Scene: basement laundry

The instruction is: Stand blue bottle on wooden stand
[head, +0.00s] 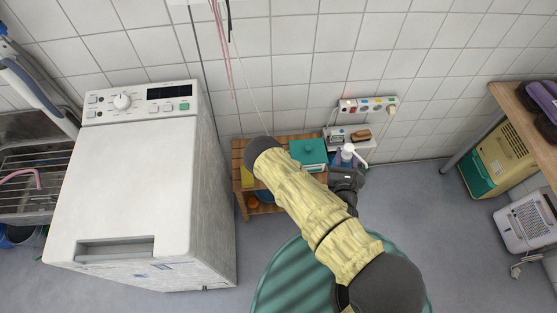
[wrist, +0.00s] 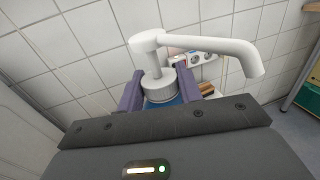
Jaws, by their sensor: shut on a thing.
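The blue bottle with a white pump top (wrist: 160,88) is between the two purple fingers of my gripper (wrist: 158,100) in the wrist view. The gripper is shut on it, and only a little blue shows below the pump collar. In the head view the white pump (head: 348,152) sticks up above my gripper (head: 346,172); the bottle's body is mostly hidden. The wooden stand (head: 239,160) is against the tiled wall, partly covered by my arm. The bottle appears at or near its right side; I cannot tell whether it touches the stand.
A teal box (head: 308,153) and a yellow item (head: 246,178) are on the stand. A power strip (head: 368,105) is on the wall above right. A white washing machine (head: 140,180) stands left, and a wooden table (head: 520,105) stands right. Floor is clear between stand and table.

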